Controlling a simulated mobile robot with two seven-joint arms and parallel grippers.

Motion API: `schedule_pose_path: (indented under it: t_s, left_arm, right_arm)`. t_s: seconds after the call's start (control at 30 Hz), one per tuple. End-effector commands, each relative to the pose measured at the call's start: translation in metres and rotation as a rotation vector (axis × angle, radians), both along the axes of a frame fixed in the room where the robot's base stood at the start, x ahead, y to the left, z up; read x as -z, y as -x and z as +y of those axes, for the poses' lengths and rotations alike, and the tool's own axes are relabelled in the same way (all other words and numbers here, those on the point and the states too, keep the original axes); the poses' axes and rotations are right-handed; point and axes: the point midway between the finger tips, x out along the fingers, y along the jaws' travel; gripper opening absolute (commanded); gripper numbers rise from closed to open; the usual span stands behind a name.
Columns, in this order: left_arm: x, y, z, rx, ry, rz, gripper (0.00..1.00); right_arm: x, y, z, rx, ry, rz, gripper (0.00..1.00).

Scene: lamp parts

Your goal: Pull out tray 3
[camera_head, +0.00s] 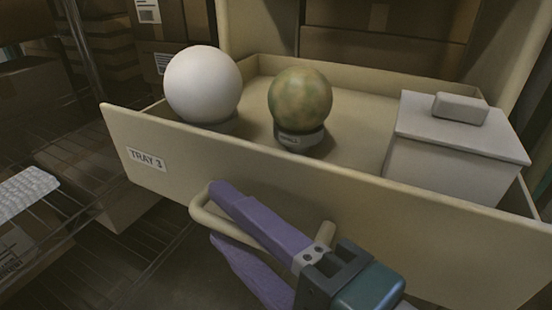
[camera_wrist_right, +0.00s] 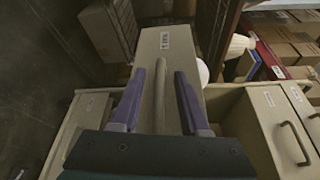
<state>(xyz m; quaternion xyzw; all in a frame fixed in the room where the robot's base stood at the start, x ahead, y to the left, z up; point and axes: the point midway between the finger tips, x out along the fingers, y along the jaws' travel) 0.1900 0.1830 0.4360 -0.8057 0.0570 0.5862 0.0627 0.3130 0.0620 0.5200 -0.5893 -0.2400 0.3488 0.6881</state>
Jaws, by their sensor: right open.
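Tray 3 (camera_head: 390,225) is a beige drawer with a "TRAY 3" label (camera_head: 146,158) on its front. It stands out from the cabinet, with its inside showing. Its curved beige handle (camera_head: 201,208) is on the front panel. My right gripper (camera_head: 217,215) is at the handle with its purple fingers apart. In the right wrist view the handle (camera_wrist_right: 160,95) runs between the two open fingers (camera_wrist_right: 160,75), with gaps on both sides. Part of the handle is hidden behind a finger in the head view. My left gripper is not in view.
The tray holds a white globe (camera_head: 203,84), a mottled green-brown globe (camera_head: 300,97) on a grey base, and a lidded grey box (camera_head: 455,150). A wire rack (camera_head: 70,215) stands to the left. Another drawer handle (camera_wrist_right: 296,142) shows at right in the wrist view.

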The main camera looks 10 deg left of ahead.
Motion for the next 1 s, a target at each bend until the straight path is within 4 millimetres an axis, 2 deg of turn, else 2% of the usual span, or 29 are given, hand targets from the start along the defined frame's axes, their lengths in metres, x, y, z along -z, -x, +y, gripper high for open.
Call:
schedule_pose_path:
  t_s: [0.2, 0.4, 0.6, 1.0]
  left_arm:
    - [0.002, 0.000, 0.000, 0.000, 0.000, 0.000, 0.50]
    - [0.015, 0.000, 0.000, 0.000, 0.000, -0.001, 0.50]
    - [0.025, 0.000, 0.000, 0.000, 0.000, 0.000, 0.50]
    - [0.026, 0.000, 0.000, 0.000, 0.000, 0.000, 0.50]
  right_arm:
    - [0.000, 0.018, -0.021, -0.002, 0.004, 0.002, 0.45]
    - [-0.001, 0.043, -0.051, -0.002, 0.005, 0.000, 0.45]
    - [-0.004, 0.059, -0.070, 0.000, 0.001, 0.001, 0.45]
    - [-0.008, 0.063, -0.075, 0.000, -0.001, -0.001, 0.45]
